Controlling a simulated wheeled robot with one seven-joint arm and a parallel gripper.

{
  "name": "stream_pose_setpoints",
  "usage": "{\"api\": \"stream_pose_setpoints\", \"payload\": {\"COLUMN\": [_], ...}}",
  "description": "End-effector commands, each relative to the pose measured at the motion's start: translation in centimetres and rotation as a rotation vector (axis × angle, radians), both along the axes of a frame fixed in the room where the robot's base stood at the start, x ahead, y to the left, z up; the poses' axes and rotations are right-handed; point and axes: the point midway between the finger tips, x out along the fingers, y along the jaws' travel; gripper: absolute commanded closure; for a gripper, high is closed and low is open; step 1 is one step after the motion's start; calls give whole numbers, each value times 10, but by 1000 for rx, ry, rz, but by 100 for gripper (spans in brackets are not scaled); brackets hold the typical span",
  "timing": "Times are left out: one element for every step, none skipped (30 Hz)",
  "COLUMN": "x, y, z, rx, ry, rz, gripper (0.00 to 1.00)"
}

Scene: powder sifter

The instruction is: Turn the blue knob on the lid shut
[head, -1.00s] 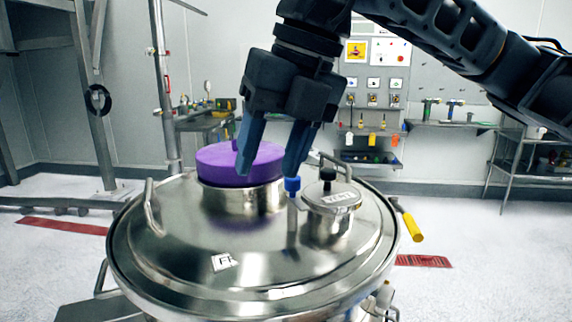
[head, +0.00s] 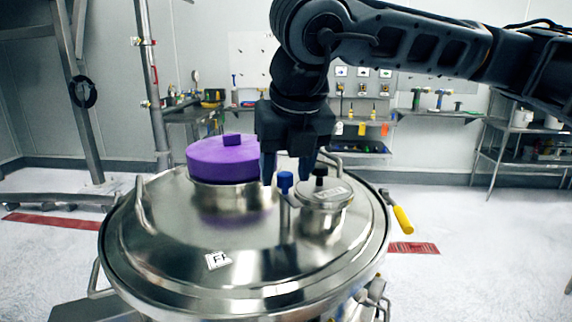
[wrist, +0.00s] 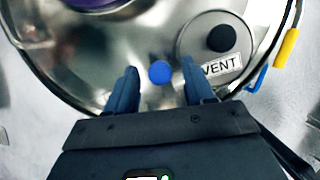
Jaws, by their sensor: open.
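The blue knob (head: 285,181) stands on a thin post on the round steel lid (head: 165,245), just left of the vent cap. In the wrist view the blue knob (wrist: 160,72) shows as a round top in the gap between my fingers, a little beyond their tips. My gripper (head: 287,180) points down at the lid and is open, with one finger left of the knob and the other to its right. It also shows in the wrist view (wrist: 160,74). I see no contact with the knob.
A large purple cap (head: 222,160) sits left of my gripper. The steel vent cap (head: 323,192) with a black knob is close on the right. Steel handles and a yellow-handled lever (head: 403,220) stand at the lid's edge.

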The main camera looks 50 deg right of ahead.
Motion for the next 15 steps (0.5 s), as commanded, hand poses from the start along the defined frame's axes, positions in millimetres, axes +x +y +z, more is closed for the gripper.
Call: {"api": "stream_pose_setpoints", "payload": {"x": [0, 1, 1, 1, 1, 1, 1, 1, 1, 0, 0, 1, 1, 1, 1], "y": [0, 0, 0, 0, 0, 0, 0, 0, 0, 0, 0, 0, 0, 0, 0], "z": [-1, -2, -2, -2, -2, -2, -2, -2, -2, -2, -2, -2, -2, -2, -2], "rx": [0, 1, 1, 1, 1, 1, 1, 1, 1, 1, 0, 0, 0, 0, 0], "ry": [0, -1, -1, -1, -1, -1, -1, -1, -1, -1, 0, 0, 0, 0, 0], "rz": [0, 0, 0, 0, 0, 0, 0, 0, 0, 0, 1, 1, 1, 1, 1], "gripper": [47, 47, 47, 47, 47, 47, 47, 47, 51, 54, 57, 60, 63, 66, 70]}}
